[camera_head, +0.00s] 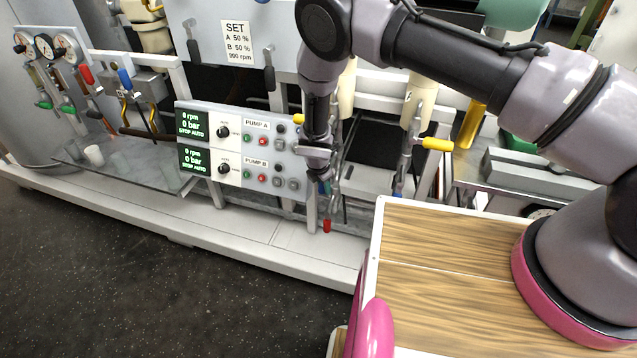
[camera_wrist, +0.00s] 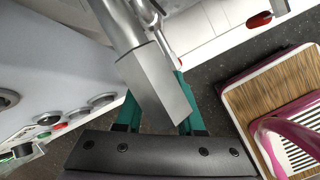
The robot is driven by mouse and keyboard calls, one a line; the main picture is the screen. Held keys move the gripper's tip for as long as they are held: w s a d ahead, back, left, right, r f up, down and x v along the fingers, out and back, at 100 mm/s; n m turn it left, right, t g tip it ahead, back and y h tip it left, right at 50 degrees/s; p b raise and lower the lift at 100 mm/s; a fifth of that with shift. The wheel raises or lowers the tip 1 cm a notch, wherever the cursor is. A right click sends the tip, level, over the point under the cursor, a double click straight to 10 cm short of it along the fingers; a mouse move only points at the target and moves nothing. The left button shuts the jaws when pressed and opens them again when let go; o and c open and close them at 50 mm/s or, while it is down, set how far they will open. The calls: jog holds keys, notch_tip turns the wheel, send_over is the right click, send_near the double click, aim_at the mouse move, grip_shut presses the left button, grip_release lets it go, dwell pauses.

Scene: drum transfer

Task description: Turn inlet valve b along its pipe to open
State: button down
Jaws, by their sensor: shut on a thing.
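My gripper (camera_head: 324,184) is at the right end of the pump panel, among the valves and pipes. In the wrist view its teal fingers (camera_wrist: 160,98) stand on either side of a grey metal bar (camera_wrist: 157,82), and the gripper is shut on it. The bar hides most of the fingertips. No label shows which valve this is. A yellow-handled valve (camera_head: 437,144) is to the right, its handle pointing sideways. Another yellow handle (camera_head: 299,118) shows partly behind my arm. A red tip (camera_head: 327,226) hangs below my gripper.
The pump panel (camera_head: 240,150) is close on the left; both its displays read 0 rpm, 0 bar. A sign (camera_head: 238,42) gives set values. My wood-topped base is at lower right. A white frame beam (camera_head: 230,228) runs along the floor. Open dark floor (camera_head: 120,290) is at lower left.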

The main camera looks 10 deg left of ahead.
jog(key=shift+s+d+f+h, duration=0.1)
jog(key=shift+d+h, duration=0.65)
jog(key=shift+h, duration=0.35)
jog(key=shift+d, duration=0.1)
jog(key=c, duration=0.5)
grip_release()
jog(key=s+a+r, duration=0.1)
jog(key=s+a, duration=0.2)
jog(key=s+a+r, duration=0.2)
jog(key=s+a, duration=0.1)
jog(key=s, duration=0.1)
jog(key=s+a+r, duration=0.1)
jog(key=s+a, duration=0.2)
jog(key=shift+s+r, duration=0.25)
jog(key=shift+s, duration=0.1)
